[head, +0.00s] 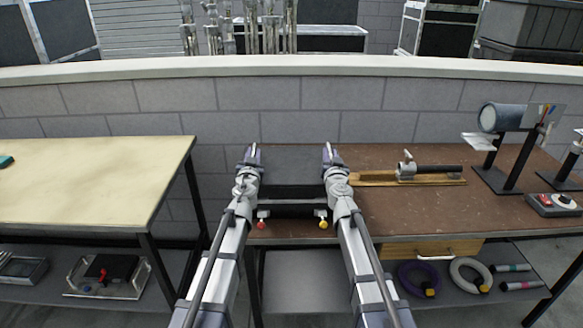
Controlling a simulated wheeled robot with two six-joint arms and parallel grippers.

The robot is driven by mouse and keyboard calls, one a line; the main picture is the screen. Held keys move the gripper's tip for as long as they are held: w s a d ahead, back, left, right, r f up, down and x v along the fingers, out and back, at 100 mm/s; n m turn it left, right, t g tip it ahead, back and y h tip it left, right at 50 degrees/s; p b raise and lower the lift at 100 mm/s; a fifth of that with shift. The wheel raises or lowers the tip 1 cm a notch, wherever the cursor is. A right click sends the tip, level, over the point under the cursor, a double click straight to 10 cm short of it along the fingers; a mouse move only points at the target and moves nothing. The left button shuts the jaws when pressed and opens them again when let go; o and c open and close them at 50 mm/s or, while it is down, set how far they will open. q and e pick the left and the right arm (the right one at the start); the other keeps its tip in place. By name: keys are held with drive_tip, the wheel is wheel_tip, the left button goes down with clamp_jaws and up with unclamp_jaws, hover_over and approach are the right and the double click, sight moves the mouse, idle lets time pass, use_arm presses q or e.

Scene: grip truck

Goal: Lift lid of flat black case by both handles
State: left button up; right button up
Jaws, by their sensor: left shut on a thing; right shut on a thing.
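The flat black case (290,188) lies at the left end of the brown table, between my two grippers. Its dark lid (290,164) shows as a flat panel behind the case's front part. My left gripper (252,153) is shut at the lid's left side, and my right gripper (329,153) is shut at its right side. The handles are hidden by the grippers. I cannot tell from this view whether the lid is apart from the case. A red knob (262,225) and a yellow knob (323,225) show at the front below the case.
A wooden board with a metal clamp (408,172) lies just right of my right gripper. A lamp (505,118) on a black stand is further right. A pale table (90,180) stands at left, across a gap. A grey wall (290,65) runs behind.

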use_arm(q)
clamp_jaws()
use_arm(e)
clamp_jaws()
drive_tip(key=shift+a, duration=0.1)
idle(0.4)
use_arm(q)
drive_tip(key=shift+r, duration=0.1)
use_arm(e)
drive_tip(key=shift+r, duration=0.1)
